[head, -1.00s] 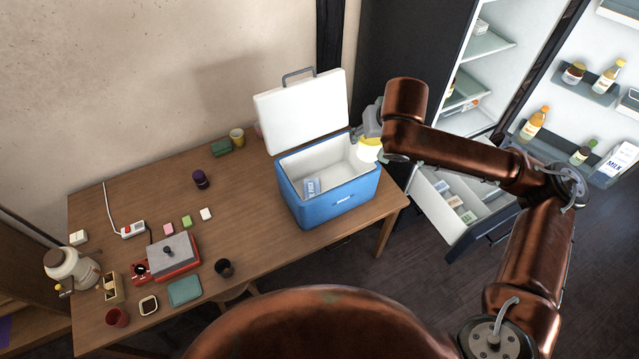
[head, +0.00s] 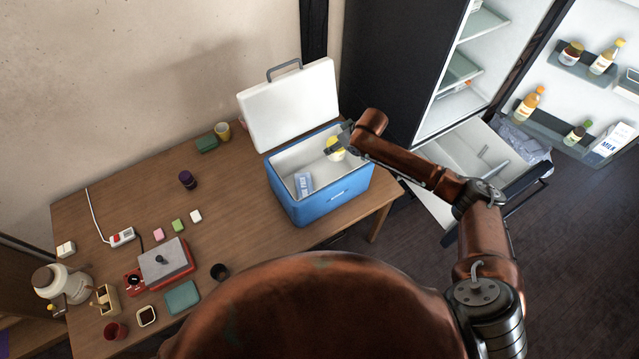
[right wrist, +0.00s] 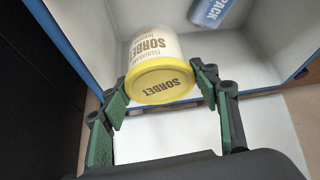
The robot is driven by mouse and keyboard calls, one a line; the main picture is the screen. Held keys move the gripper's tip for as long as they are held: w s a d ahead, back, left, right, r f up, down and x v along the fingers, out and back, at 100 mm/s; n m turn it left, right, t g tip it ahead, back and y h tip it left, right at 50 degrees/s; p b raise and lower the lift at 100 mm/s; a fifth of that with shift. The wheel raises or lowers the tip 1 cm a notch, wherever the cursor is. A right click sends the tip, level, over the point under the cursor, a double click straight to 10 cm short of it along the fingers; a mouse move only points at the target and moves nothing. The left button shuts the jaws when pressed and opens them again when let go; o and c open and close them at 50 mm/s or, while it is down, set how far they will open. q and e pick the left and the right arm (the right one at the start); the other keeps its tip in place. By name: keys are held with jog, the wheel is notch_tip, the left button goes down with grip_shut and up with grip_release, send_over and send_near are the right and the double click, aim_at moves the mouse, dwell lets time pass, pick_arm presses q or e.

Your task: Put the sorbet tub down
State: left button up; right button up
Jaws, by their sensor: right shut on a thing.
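The sorbet tub (head: 335,150), white with a yellow lid, is in my right gripper (head: 345,138) at the right side of the blue cooler (head: 322,207). In the right wrist view the tub (right wrist: 151,52) sits between the green-padded fingers of my right gripper (right wrist: 160,82), with its lid toward the camera. The tub is over the cooler's open interior; I cannot tell whether it touches the floor or wall. A blue ice pack (head: 303,184) lies inside at the left, and it also shows in the right wrist view (right wrist: 210,12). My left gripper is not in view.
The cooler's white lid (head: 290,105) stands open at the back. The wooden table (head: 110,200) holds small items to the left, including a red-based device (head: 163,262). An open fridge (head: 440,110) with a pulled-out drawer (head: 470,165) stands at the right.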

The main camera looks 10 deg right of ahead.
aim_at(337, 156)
notch_tip(337, 156, down, 3)
jog(key=shift+s+d+r, duration=0.1)
jog(key=shift+s, duration=0.05)
notch_tip(337, 156, down, 4)
jog(key=shift+f, duration=0.2)
notch_tip(337, 156, down, 5)
jog(key=shift+r, duration=0.2)
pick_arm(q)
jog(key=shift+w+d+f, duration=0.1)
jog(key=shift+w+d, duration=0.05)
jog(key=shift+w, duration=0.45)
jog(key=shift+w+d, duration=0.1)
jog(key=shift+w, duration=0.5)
pick_arm(e)
jog(key=shift+f, duration=0.6)
